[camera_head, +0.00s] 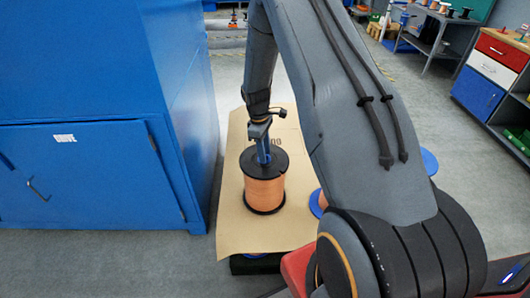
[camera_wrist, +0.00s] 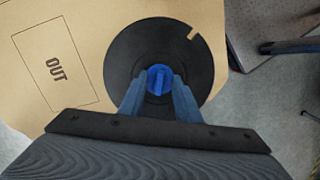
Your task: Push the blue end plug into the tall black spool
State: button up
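The tall black spool (camera_head: 265,195), wound with copper-coloured wire, stands upright on a brown sheet in the head view. Its round black top flange (camera_wrist: 125,62) fills the middle of the wrist view and has a small notch at upper right. The blue end plug (camera_wrist: 159,80) shows at the flange's centre, between my fingertips. My gripper (camera_wrist: 159,88) points down over the spool, one finger on each side of the plug and seemingly touching it. In the head view my gripper (camera_head: 264,158) reaches the spool's top. The hole and the plug's depth in it are hidden.
The brown sheet (camera_head: 233,215) carries a printed OUT box (camera_wrist: 57,70). A large blue cabinet (camera_head: 90,130) stands close on the left. Blue-flanged spools (camera_head: 316,205) show partly behind my arm. Shelves and a drawer unit (camera_head: 492,75) stand at far right, with open floor before them.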

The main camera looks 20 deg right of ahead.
jog(key=r, duration=0.2)
jog(key=r+b, duration=0.1)
jog(key=r, duration=0.4)
jog(key=shift+w+a+r, duration=0.25)
jog(key=shift+w+a, duration=0.05)
jog(key=shift+a, duration=0.05)
jog(key=s+a+r+m, duration=0.3)
jog(key=s+a+r, duration=0.1)
jog(key=s, duration=0.4)
jog(key=s+a+r+m+t, duration=0.1)
jog(key=s+a+r+m, duration=0.2)
jog(key=s, duration=0.6)
jog(key=s+a+r+m+y, duration=0.1)
jog(key=s+a+r+m, duration=0.2)
jog(key=s+a+r, duration=0.2)
jog(key=s+r, duration=0.2)
jog(key=s, duration=0.2)
jog(key=shift+s+r, duration=0.15)
jog(key=shift+r, duration=0.1)
